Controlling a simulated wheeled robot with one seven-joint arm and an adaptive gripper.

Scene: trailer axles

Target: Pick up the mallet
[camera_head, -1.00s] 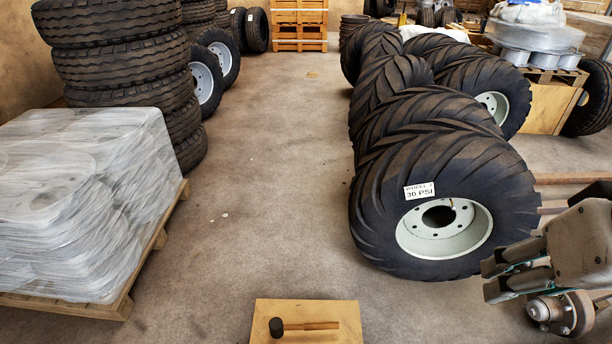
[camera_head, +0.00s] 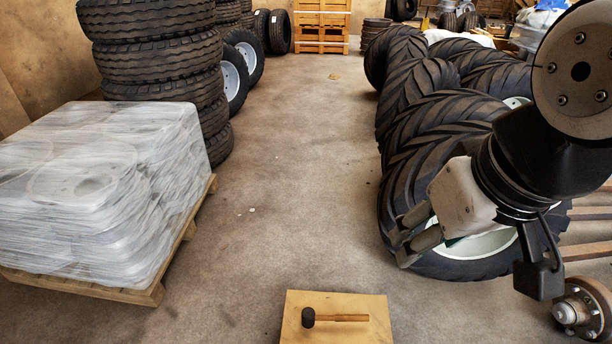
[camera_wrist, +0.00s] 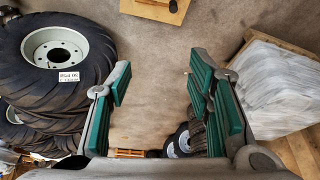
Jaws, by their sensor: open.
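The mallet (camera_head: 335,317) has a black head at the left and a wooden handle pointing right. It lies on a light wooden board (camera_head: 372,334) at the bottom of the head view. In the wrist view the board (camera_wrist: 150,12) shows at the top edge, with the mallet's dark head (camera_wrist: 173,6) partly cut off. My gripper (camera_head: 404,236) is up and to the right of the mallet in the head view, in front of a large tyre, apart from the mallet. In the wrist view its green-padded fingers (camera_wrist: 160,88) are wide apart with nothing between them.
Large tractor tyres (camera_head: 430,165) line the right side. A wrapped load (camera_head: 95,190) on a pallet (camera_head: 150,292) stands at the left, with stacked tyres (camera_head: 160,65) behind. An axle hub (camera_head: 585,308) is at the lower right. The concrete floor (camera_head: 290,180) between is clear.

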